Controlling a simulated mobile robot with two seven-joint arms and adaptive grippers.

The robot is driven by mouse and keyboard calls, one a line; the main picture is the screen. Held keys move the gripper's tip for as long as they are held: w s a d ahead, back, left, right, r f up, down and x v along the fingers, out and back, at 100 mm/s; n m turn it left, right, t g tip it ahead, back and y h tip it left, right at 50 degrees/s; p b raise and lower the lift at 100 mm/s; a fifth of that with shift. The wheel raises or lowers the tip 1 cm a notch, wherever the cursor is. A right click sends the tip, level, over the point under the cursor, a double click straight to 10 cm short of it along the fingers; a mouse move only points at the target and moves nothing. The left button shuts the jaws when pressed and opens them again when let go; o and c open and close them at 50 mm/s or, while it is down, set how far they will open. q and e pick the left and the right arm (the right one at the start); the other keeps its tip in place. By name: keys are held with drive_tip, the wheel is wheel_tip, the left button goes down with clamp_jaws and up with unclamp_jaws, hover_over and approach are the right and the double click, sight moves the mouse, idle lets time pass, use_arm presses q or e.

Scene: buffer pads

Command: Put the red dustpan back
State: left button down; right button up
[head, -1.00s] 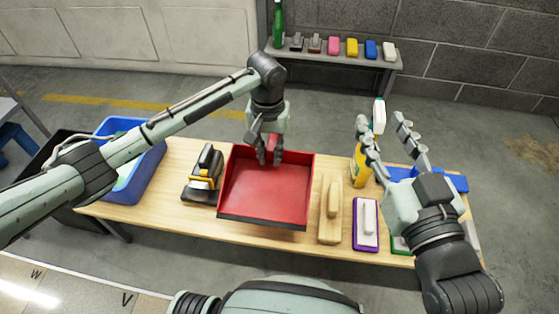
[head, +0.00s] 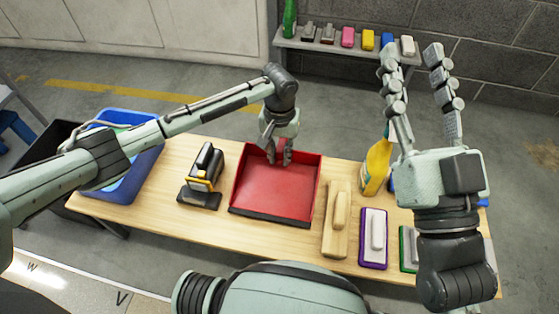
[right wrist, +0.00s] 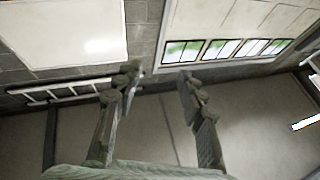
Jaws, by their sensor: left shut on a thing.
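The red dustpan (head: 275,195) lies on the wooden table in the head view, its open black-edged side toward me. It appears to rest flat on the tabletop. My left gripper (head: 277,158) is above its back edge and shut on it; the handle is mostly hidden by the fingers. My right gripper (head: 411,52) is raised over the right side of the table, fingers spread and pointing away from me. It is empty, and its two fingers also show apart in the right wrist view (right wrist: 158,76).
On the table (head: 150,212), a black-and-yellow tool (head: 203,178) stands left of the dustpan. A wooden float (head: 337,220), a purple-edged float (head: 373,238) and a yellow bottle (head: 375,168) are to its right. A blue bin (head: 140,170) is at the left; a shelf (head: 340,47) stands behind.

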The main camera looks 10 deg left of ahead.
sight(277, 174)
use_arm(q)
wheel_tip(277, 174, down, 2)
use_arm(e)
drive_tip(key=shift+s+d+r+t, duration=0.15)
drive_tip(key=shift+d+r+t, duration=0.05)
drive_tip(key=shift+r+t, duration=0.25)
use_arm(q)
drive_tip(key=c, duration=1.4)
unclamp_jaws()
drive_tip(key=shift+f, duration=0.1)
use_arm(e)
drive_tip(key=shift+f, duration=0.1)
